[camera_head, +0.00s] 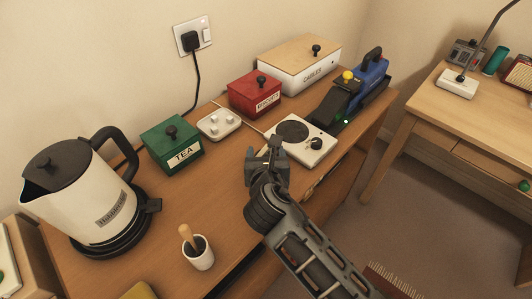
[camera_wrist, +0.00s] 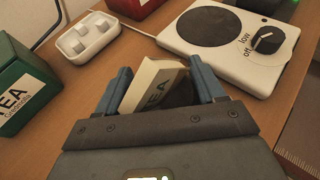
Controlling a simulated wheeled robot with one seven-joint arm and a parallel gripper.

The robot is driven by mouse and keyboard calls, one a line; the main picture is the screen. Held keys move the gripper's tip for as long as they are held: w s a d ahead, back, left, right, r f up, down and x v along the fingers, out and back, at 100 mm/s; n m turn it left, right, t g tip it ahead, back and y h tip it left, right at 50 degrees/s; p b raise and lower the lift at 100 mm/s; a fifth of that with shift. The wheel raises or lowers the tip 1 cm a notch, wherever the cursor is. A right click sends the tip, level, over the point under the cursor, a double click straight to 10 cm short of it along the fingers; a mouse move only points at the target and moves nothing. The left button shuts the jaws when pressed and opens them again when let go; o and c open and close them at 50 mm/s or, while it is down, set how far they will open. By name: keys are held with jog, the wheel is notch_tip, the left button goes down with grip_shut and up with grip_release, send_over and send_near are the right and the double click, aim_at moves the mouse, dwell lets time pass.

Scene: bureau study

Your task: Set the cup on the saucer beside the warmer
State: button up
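My gripper (camera_head: 268,155) hangs over the desk, just left of the white warmer (camera_head: 301,143). In the wrist view my gripper (camera_wrist: 158,78) has its blue fingers apart, with a cream block (camera_wrist: 158,80) between them. The block is tilted, has dark letters ending in "EA", and appears gripped. In the head view the gripper hides it. The warmer has a dark round plate and a knob marked off and low; it also shows in the wrist view (camera_wrist: 228,40). A small white cup (camera_head: 200,259) with a wooden stick stands at the front of the desk. I cannot make out a saucer.
A kettle (camera_head: 85,195) stands on the left. A green TEA box (camera_head: 172,145), white tray with small knobs (camera_head: 218,122), red box (camera_head: 255,94) and CABLES box (camera_head: 299,65) line the back. A blue-and-black machine (camera_head: 355,85) is at right. Desk between gripper and cup is clear.

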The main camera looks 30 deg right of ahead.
jog(key=o, duration=0.4)
jog(key=shift+r, duration=0.15)
jog(key=v, duration=1.2)
